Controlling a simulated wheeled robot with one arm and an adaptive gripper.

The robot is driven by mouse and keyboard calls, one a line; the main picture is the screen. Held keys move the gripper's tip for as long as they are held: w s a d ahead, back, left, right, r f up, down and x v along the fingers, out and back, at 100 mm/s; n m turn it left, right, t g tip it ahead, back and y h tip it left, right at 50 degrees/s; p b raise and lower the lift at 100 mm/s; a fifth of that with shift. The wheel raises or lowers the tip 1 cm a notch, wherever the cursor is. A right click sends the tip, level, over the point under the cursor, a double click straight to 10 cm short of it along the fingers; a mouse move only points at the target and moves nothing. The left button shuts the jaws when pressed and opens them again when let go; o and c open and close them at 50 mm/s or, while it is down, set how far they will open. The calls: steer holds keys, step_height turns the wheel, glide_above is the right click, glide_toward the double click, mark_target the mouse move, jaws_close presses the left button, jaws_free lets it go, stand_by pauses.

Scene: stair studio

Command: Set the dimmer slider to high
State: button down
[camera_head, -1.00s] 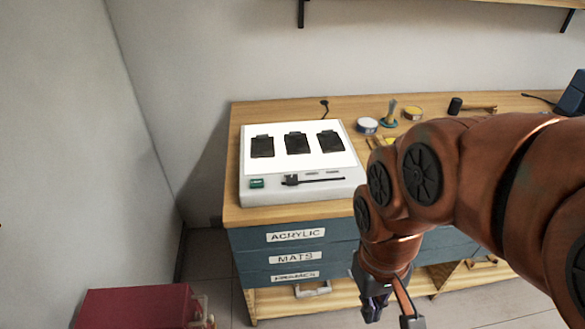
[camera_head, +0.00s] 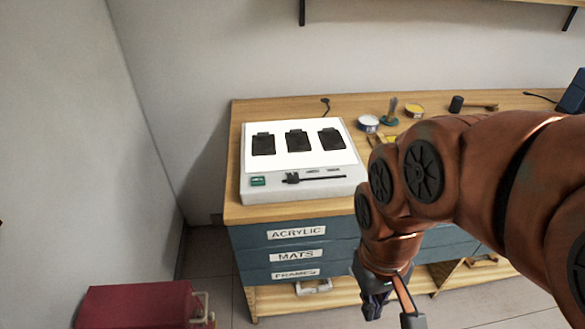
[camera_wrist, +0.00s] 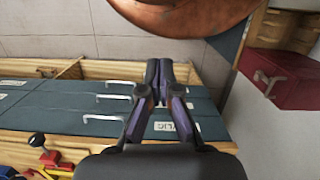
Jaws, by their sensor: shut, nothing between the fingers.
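The dimmer slider (camera_head: 292,179) is a small black knob on a dark horizontal slot along the front face of a white light box (camera_head: 350,184). The knob sits near the left end of the slot, and the slot runs to the right. A green switch (camera_head: 257,181) is left of it. My gripper (camera_head: 390,311) hangs in front of the drawers, below and right of the light box, apart from it. In the wrist view my gripper (camera_wrist: 160,66) has its fingers together and holds nothing. The slider is not in the wrist view.
The light box stands on a wooden bench with labelled blue drawers (camera_head: 296,233). Three black plates lie on its lit top. Tins (camera_head: 368,123) and a mallet (camera_head: 472,105) lie to the right. A red box (camera_head: 135,305) is on the floor at lower left. A wall bounds the left.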

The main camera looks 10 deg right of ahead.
stand_by(0.4)
steer(key=c, duration=1.6)
jaws_free()
steer(key=shift+w+r, duration=0.1)
steer(key=shift+w, duration=0.2)
steer(key=o, duration=0.8)
steer(key=w+a+r+b, duration=0.1)
steer(key=w+r, duration=0.1)
steer(key=w, duration=0.7)
steer(key=w+a+r+b, duration=0.1)
steer(key=w+r, duration=0.1)
steer(key=w, duration=0.7)
steer(key=shift+w+t, duration=0.3)
steer(key=shift+t, duration=0.1)
steer(key=m+t+b, duration=0.1)
steer(key=b, duration=0.1)
glide_above(293, 177)
steer(key=shift+s+f, duration=0.1)
steer(key=shift+f, duration=0.8)
steer(key=shift+w+f, duration=0.15)
steer(key=shift+w, duration=0.1)
steer(key=shift+f+p, duration=0.6)
steer(key=shift+f, duration=3.2)
jaws_close()
